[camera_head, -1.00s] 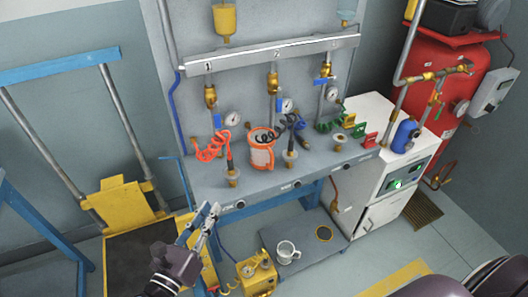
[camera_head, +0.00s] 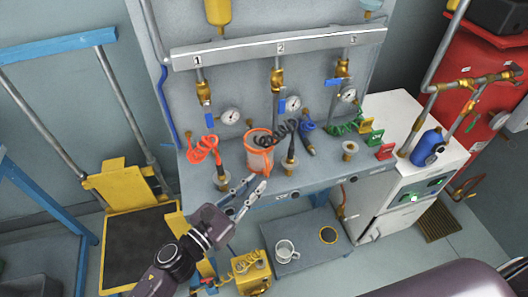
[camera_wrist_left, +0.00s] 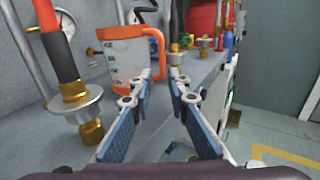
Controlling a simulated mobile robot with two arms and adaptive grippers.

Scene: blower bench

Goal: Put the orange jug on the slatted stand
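The orange jug (camera_head: 258,160), a clear measuring jug with orange rim and handle, stands upright on the grey bench (camera_head: 325,172). In the left wrist view the jug (camera_wrist_left: 122,62) is ahead, left of centre, its handle to the right. My left gripper (camera_head: 257,184) is in front of the bench edge, just short of the jug. In the left wrist view its fingers (camera_wrist_left: 161,76) are apart with nothing held between them. My right gripper is not in view.
Fittings with coiled hoses stand beside the jug: red (camera_head: 202,149) on the left, black (camera_head: 290,148) on the right. A brown slatted floor piece (camera_head: 440,225) lies at right.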

